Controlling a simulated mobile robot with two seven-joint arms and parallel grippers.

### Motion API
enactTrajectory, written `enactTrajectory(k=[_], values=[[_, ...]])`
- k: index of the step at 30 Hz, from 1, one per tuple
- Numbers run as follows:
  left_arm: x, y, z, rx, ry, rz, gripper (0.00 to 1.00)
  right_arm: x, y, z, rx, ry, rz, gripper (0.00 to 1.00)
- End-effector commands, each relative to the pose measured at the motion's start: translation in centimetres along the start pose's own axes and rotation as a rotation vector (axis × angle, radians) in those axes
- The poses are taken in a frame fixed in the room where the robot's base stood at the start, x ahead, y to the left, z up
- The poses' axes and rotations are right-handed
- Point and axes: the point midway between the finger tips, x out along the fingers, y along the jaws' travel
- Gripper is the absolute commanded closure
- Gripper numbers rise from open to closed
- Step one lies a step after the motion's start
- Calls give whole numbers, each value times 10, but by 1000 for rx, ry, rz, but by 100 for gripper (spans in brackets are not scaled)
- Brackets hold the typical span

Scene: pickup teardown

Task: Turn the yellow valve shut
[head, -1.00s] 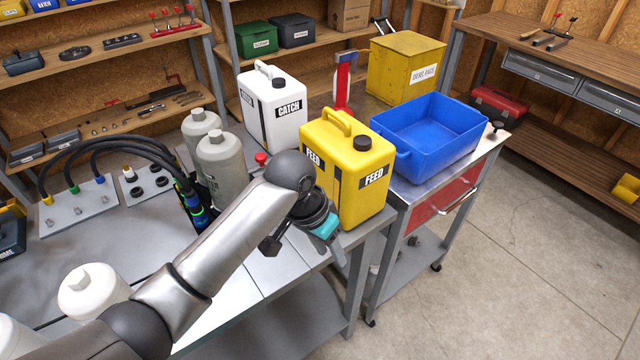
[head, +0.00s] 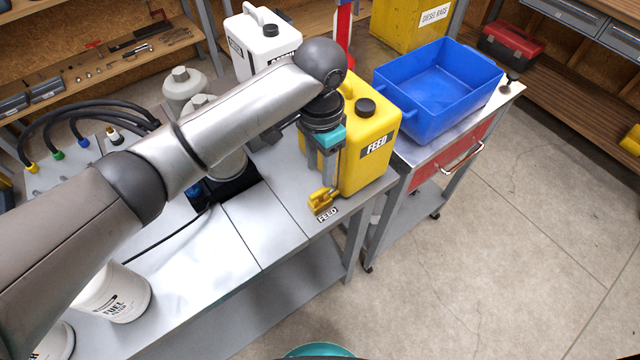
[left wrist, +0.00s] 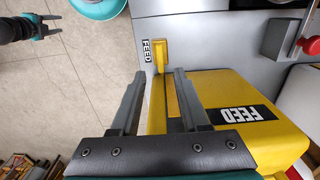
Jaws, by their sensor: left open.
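The yellow valve (head: 322,201) sits at the bench's front edge beside a FEED label, in front of the yellow FEED can (head: 372,145). My left gripper (head: 324,182) points down just above the valve, close to the can's front. In the left wrist view its fingers (left wrist: 160,74) are spread and empty. The valve (left wrist: 160,52) shows beyond the fingertips, in line with the gap; I see no contact. The FEED can (left wrist: 225,110) lies below and right of it there. My right gripper (left wrist: 50,27) shows small at the upper left of that view, apparently open, far from the valve.
The white CATCH can (head: 262,45) and grey bottles (head: 184,92) stand behind my left arm. A blue bin (head: 437,90) is on the cart at right. A white FUEL bucket (head: 118,294) stands at front left.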

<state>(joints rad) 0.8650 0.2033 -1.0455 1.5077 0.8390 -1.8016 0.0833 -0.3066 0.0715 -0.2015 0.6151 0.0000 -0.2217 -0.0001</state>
Motion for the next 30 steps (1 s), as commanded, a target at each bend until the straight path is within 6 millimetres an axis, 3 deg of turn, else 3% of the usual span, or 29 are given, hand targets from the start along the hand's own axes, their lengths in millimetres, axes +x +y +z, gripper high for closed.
enactTrajectory(k=[3,9,22,30], values=[[27,0,1,-2,-3,0,55,4,2,-5,-1,8,3,50],[55,0,0,-1,-1,0,55,7,6,-7,-3,13,8,50],[67,0,0,0,1,-1,55,8,8,-7,-2,14,10,50],[66,0,0,0,1,-1,83,8,8,-7,-1,14,11,50]])
